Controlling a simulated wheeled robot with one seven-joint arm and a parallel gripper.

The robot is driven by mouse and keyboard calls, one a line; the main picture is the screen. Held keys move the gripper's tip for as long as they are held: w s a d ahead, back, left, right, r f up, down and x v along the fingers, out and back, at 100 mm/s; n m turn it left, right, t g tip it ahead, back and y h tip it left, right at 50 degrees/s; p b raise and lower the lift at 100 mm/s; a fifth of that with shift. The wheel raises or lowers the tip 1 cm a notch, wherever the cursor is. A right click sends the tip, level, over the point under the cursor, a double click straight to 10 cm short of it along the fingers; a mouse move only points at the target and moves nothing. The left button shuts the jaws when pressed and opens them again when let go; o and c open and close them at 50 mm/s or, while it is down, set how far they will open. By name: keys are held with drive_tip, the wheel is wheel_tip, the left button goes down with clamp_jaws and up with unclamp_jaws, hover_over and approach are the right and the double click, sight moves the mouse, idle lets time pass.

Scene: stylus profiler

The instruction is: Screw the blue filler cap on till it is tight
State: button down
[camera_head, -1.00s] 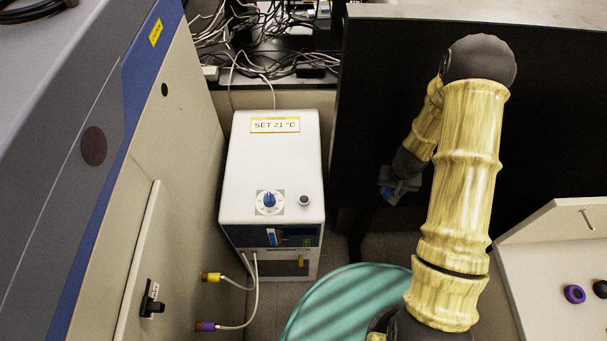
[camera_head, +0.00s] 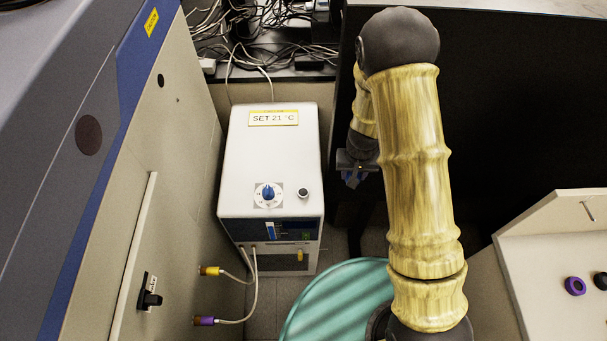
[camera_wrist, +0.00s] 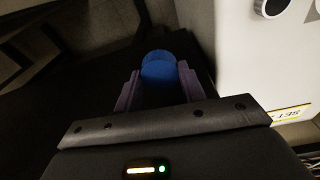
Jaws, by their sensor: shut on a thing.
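The blue filler cap (camera_wrist: 160,70) sits between the two fingers of my gripper (camera_wrist: 159,85) in the wrist view. My gripper is shut on it. In the head view my gripper (camera_head: 354,176) hangs to the right of the white chiller (camera_head: 250,150), apart from it, and the cap shows only as a small blue patch. The filler neck (camera_head: 303,193) is a dark round opening with a pale rim on the right of the chiller's top. It also appears at the top edge of the wrist view (camera_wrist: 271,5). No cap is on it.
A blue dial (camera_head: 268,195) stands left of the neck on the chiller's top. Two hoses run from its front to yellow (camera_head: 209,270) and purple (camera_head: 204,321) fittings on the beige cabinet (camera_head: 190,180). A dark panel (camera_head: 490,110) stands behind my arm. Cables lie behind the chiller.

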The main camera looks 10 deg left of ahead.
wheel_tip(320, 180, up, 4)
drive_tip(key=n+b, duration=0.1)
drive_tip(key=n, duration=0.1)
hover_over(303, 192)
drive_tip(key=shift+d+r, duration=0.1)
drive_tip(key=shift+d, duration=0.15)
drive_tip(key=shift+s+a+r, duration=0.15)
drive_tip(key=shift+a, duration=0.05)
drive_tip(key=shift+f+b, duration=1.85)
drive_tip(key=shift+f, duration=0.7)
drive_tip(key=shift+f+b, duration=0.75)
drive_tip(key=shift+f, duration=0.4)
